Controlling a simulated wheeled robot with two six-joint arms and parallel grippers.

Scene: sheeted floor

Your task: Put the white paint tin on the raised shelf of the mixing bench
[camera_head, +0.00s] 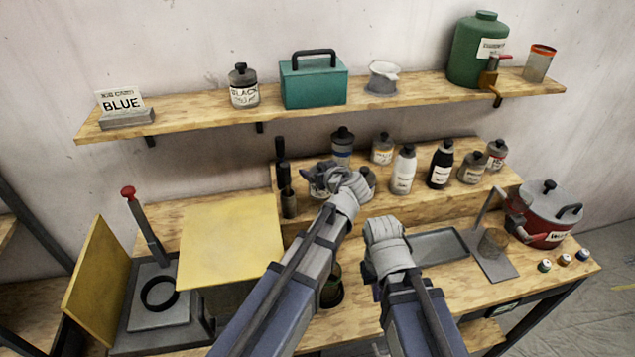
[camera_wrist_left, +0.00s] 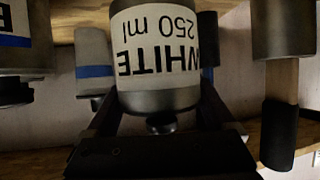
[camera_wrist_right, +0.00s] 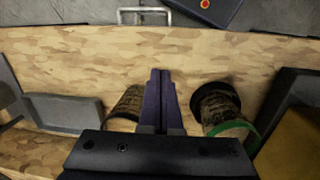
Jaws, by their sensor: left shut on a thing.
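The white paint tin (camera_wrist_left: 158,60) shows in the left wrist view, upside down, with a label reading WHITE 250 ml. My left gripper (camera_head: 340,182) is shut on it, a finger on each side, over the raised shelf (camera_head: 430,203) of the mixing bench. In the head view my gripper hides most of the tin, and its base is out of the left wrist frame, so I cannot tell whether it touches the shelf. My right gripper (camera_wrist_right: 160,95) is shut and empty over the lower bench top; in the head view its fingers are hidden behind the wrist.
Several bottles and tins, including a white bottle (camera_head: 403,172) and a black bottle (camera_head: 440,165), stand on the raised shelf. Dark upright tools (camera_head: 285,185) are at its left end. A grey tray (camera_head: 438,246) and red pot (camera_head: 545,220) are at the right. A wall shelf (camera_head: 190,117) runs above.

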